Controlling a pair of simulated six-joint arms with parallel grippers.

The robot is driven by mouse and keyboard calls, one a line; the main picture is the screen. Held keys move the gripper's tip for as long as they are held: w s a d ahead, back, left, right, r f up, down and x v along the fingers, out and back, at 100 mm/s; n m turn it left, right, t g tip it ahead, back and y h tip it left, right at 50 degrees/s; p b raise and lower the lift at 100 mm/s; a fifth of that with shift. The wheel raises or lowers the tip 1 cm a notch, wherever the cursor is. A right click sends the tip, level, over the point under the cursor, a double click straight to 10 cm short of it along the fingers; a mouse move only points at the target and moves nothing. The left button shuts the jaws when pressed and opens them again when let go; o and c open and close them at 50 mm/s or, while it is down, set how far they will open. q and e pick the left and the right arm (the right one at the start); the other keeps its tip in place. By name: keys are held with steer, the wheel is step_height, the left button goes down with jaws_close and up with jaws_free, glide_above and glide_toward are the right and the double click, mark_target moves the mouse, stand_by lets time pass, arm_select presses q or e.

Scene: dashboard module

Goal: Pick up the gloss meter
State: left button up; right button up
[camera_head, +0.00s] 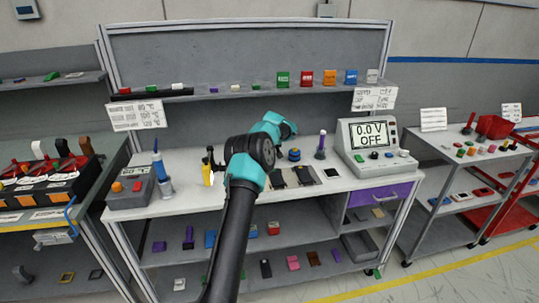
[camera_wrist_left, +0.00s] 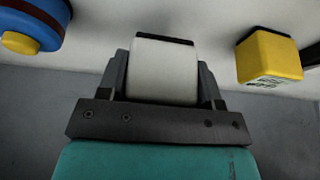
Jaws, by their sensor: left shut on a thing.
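My left gripper (camera_wrist_left: 163,80) is shut on a pale grey-white block with a dark far end, which I take to be the gloss meter (camera_wrist_left: 164,70). The block sits between the two dark fingers in the left wrist view. In the head view my teal and black left arm (camera_head: 252,158) reaches over the middle of the white workbench (camera_head: 330,200). It hides the gripper and the held block there. Whether the block still touches the bench cannot be told. My right gripper is not in view.
A blue knob-like part (camera_head: 294,154) stands right of the arm; a yellow bottle (camera_head: 207,172) stands left. They appear to be the blue-yellow round part (camera_wrist_left: 35,25) and yellow block (camera_wrist_left: 268,56) in the wrist view. A meter reading "0.0 V OFF" (camera_head: 373,140) stands at right.

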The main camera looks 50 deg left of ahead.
arm_select(q)
steer(key=s+d, duration=0.3)
steer(key=d, duration=0.1)
steer(key=s+d+r, duration=0.1)
steer(key=s+d, duration=0.6)
steer(key=d, duration=0.1)
steer(key=shift+s+r, duration=0.15)
steer(key=shift+s, duration=0.1)
stand_by(0.4)
steer(key=s+d+r, duration=0.2)
steer(key=s+d, duration=0.6)
steer(key=d, duration=0.4)
steer(key=shift+d, duration=0.35)
steer(key=shift+a, duration=0.1)
glide_above(277, 179)
steer(key=shift+f, duration=0.75)
